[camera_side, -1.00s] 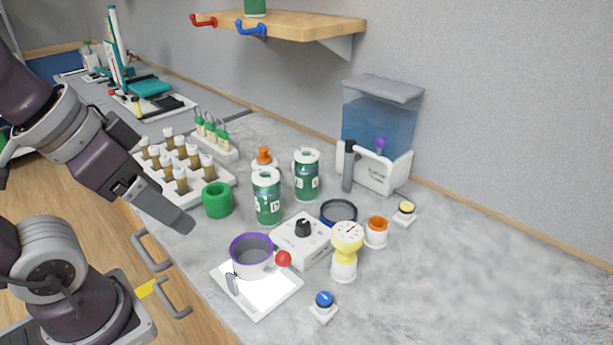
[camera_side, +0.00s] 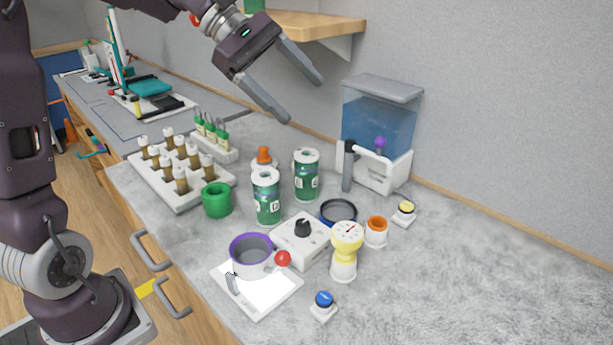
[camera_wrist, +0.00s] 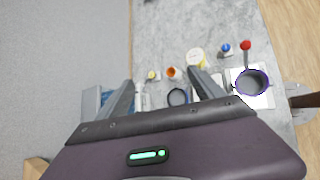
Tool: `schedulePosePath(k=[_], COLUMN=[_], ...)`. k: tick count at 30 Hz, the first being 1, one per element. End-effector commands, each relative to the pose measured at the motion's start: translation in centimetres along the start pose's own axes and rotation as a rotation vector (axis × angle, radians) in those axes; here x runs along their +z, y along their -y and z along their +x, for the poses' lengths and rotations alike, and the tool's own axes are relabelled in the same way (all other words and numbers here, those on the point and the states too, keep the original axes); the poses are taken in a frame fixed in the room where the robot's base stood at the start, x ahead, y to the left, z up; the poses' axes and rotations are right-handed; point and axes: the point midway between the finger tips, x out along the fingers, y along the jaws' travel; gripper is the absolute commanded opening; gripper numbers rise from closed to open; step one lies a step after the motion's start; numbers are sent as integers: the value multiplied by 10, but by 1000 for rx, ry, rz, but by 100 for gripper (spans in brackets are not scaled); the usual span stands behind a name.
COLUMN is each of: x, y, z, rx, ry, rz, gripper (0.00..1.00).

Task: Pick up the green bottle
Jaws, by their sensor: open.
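Two green bottles with white tops stand upright on the counter in the side view: a front one (camera_side: 267,198) and one behind it to the right (camera_side: 306,177). The bottom of another green item (camera_side: 254,5) shows on the shelf, cut off by the top edge. I cannot tell which is meant. My gripper (camera_side: 303,100) is open and empty, above and apart from the two counter bottles, its fingers angled down to the right. In the wrist view the two fingers (camera_wrist: 161,78) are spread, and no green bottle is clearly visible there.
A wooden shelf (camera_side: 315,25) is close behind my gripper. A blue water tank (camera_side: 380,130) stands to its right. The right counter is clear.

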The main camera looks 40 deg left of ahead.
Motion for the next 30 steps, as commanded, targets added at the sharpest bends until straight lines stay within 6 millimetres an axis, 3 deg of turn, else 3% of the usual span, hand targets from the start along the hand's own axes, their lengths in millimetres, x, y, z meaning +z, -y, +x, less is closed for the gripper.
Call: schedulePosePath(k=[3, 8, 16, 20, 30], x=[-51, -123, -218, -236, -225], y=[-45, -89, -31, -21, -34], z=[-6, -22, 79, 101, 154], rx=[106, 244, 246, 249, 247], ry=[119, 280, 294, 291, 290], rz=[-297, -641, -666, -657, -652], gripper=[77, 77, 77, 77, 77])
